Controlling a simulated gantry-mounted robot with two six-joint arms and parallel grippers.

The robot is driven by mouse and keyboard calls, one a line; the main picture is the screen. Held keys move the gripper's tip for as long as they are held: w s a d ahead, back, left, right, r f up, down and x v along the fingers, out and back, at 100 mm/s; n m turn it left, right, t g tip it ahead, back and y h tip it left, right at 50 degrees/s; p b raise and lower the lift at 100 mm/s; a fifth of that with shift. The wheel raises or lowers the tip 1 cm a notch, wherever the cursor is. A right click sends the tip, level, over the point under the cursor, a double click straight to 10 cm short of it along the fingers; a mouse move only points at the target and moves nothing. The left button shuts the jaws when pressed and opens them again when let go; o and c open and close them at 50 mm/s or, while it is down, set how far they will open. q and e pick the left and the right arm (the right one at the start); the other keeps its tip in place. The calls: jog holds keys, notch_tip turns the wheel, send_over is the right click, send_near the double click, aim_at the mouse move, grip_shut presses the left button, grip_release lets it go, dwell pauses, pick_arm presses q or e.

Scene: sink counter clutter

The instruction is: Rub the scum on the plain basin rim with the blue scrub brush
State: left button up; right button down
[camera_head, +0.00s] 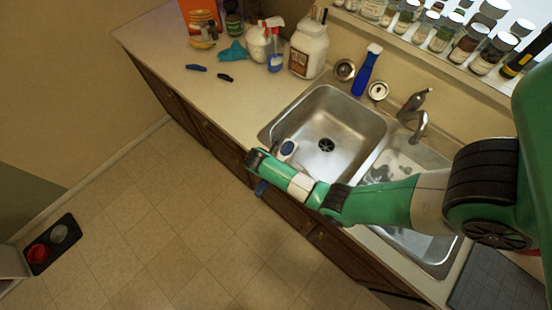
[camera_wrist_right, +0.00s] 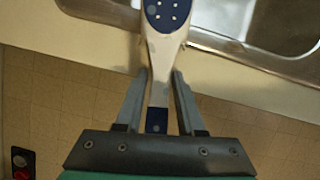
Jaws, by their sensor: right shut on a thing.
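The blue scrub brush has a white handle and a blue head; in the head view its head (camera_head: 288,148) shows over the front-left rim of the plain basin (camera_head: 318,112). In the right wrist view, the brush (camera_wrist_right: 158,65) points away from my right gripper (camera_wrist_right: 160,74), which is shut on its handle. My right forearm hides the fingers in the head view. The basin's steel rim (camera_wrist_right: 215,42) lies beyond the brush in the wrist view. I cannot tell whether the brush touches it. I cannot make out the scum clearly. My left gripper is not in view.
The second basin (camera_head: 408,158), with pale spots, is partly behind my right arm. A faucet (camera_head: 415,110) and a blue bottle (camera_head: 366,72) stand behind the sink. Bottles and cleaning items crowd the back left. The counter left of the sink (camera_head: 235,105) is mostly clear.

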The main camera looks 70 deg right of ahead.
jog(key=shift+w+d, duration=0.15)
jog(key=shift+w, duration=0.2)
notch_tip(320, 180, up, 4)
jog(key=p, duration=0.2)
jog(key=shift+p, duration=0.4)
notch_tip(320, 180, up, 5)
jog(key=p, duration=0.5)
jog(key=shift+f, duration=0.1)
